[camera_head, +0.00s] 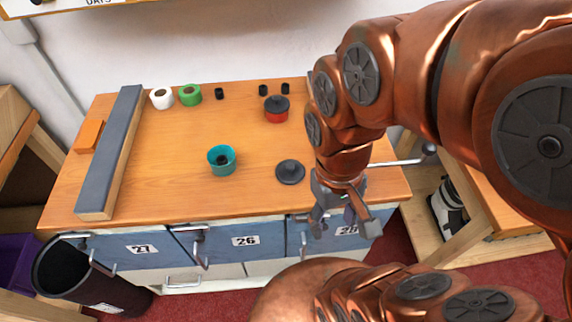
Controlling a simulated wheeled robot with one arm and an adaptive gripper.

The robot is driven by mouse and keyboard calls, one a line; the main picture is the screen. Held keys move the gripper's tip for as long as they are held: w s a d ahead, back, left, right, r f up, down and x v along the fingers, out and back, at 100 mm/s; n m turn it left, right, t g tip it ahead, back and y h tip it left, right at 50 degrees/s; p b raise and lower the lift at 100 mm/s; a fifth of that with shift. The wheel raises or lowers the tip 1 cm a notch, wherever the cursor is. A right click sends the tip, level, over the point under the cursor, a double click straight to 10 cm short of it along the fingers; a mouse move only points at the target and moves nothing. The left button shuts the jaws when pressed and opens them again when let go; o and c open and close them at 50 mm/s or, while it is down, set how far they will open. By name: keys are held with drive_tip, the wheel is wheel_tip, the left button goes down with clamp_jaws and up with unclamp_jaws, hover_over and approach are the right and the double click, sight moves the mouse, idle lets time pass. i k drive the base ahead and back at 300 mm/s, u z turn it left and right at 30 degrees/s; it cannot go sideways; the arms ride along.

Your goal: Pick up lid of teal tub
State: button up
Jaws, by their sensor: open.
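The teal tub (221,164) stands open near the middle of the bench, with something dark inside it. A dark round lid with a knob (290,172) lies flat on the bench to the right of the tub, apart from it. My gripper (342,232) is open and empty, pointing down in front of the bench's front edge, to the right of the lid and nearer the camera. A red tub with a dark knobbed lid on it (277,109) stands farther back.
The wooden bench (170,190) has a long grey-topped block (110,150) at left. White (161,98) and green (189,95) rolls and small black cylinders line the back. Drawers with handles (245,241) sit below the front edge. A black bin (75,275) stands front left.

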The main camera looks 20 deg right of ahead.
sight(290, 172)
drive_tip(key=u, duration=0.3)
drive_tip(key=k, duration=0.75)
drive_tip(key=u, duration=0.55)
